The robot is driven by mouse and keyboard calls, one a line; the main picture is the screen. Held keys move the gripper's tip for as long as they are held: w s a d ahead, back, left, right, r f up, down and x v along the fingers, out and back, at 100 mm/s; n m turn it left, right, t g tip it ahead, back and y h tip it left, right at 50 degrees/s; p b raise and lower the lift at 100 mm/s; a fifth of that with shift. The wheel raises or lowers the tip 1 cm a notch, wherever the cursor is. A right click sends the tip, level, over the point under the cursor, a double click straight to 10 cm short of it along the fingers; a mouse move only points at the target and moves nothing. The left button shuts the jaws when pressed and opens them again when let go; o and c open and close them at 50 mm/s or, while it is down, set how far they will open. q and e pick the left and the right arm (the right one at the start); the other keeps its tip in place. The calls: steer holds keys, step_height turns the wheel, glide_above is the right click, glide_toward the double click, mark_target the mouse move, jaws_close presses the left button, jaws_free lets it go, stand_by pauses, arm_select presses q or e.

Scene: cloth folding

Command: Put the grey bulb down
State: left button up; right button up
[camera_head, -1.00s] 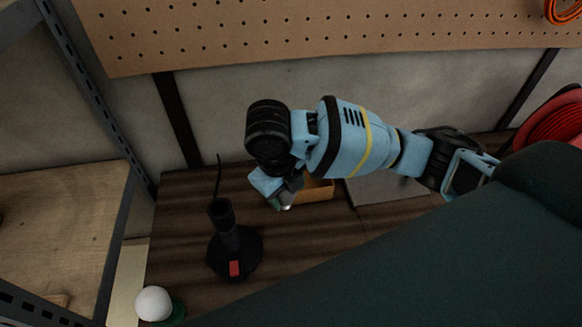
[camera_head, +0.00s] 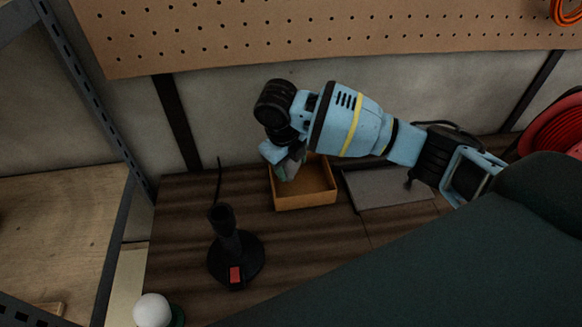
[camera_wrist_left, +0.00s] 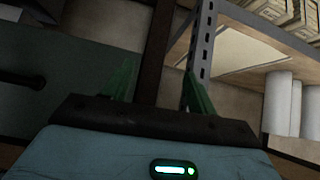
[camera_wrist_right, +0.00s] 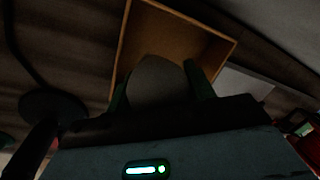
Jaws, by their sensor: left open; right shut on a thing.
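The grey bulb (camera_wrist_right: 158,82) is between the fingers of my right gripper (camera_head: 287,168), which is shut on it. In the right wrist view the bulb shows dark grey and rounded, with the inside of an open orange-brown box (camera_wrist_right: 178,38) behind it. In the head view the gripper is at the left part of the box (camera_head: 307,200), and the bulb is mostly hidden by it. I cannot tell how high the bulb is above the box floor. My left gripper (camera_wrist_left: 158,80) is open and empty in the left wrist view.
A black lamp base (camera_head: 236,258) with an upright socket and red switch stands left of the box. A white bulb (camera_head: 152,310) sits in a green holder at the front left. A grey flat pad (camera_head: 385,187) lies right of the box. A pegboard wall (camera_head: 330,25) is behind.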

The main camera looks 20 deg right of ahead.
steer(key=shift+f, duration=0.85)
steer(key=shift+f, duration=0.4)
steer(key=shift+f, duration=0.25)
steer(key=o, duration=0.8)
